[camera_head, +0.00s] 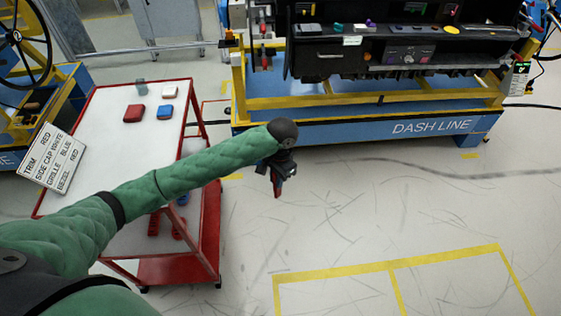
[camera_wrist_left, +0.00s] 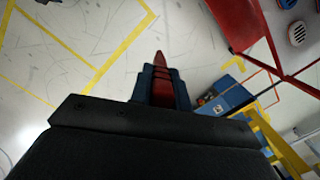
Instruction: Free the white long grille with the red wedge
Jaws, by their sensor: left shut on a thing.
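My left gripper (camera_head: 277,172) hangs over the open floor between the red cart and the dash stand. It is shut on the red wedge (camera_head: 278,191), whose tip points down. The left wrist view also shows the red wedge (camera_wrist_left: 160,72) between the two dark blue fingers, with its pointed end sticking out past them. The dashboard module (camera_head: 400,45) is at the upper right, well apart from the gripper. A small white piece (camera_head: 352,40) shows on its front; I cannot tell whether it is the white long grille. My right gripper is not in view.
The red-framed cart (camera_head: 105,125) stands at the left, with red, blue and white blocks on top. A sign (camera_head: 52,158) leans at its left side. The blue and yellow stand (camera_head: 345,116) carries the dashboard. The floor at lower right is clear, with yellow lines.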

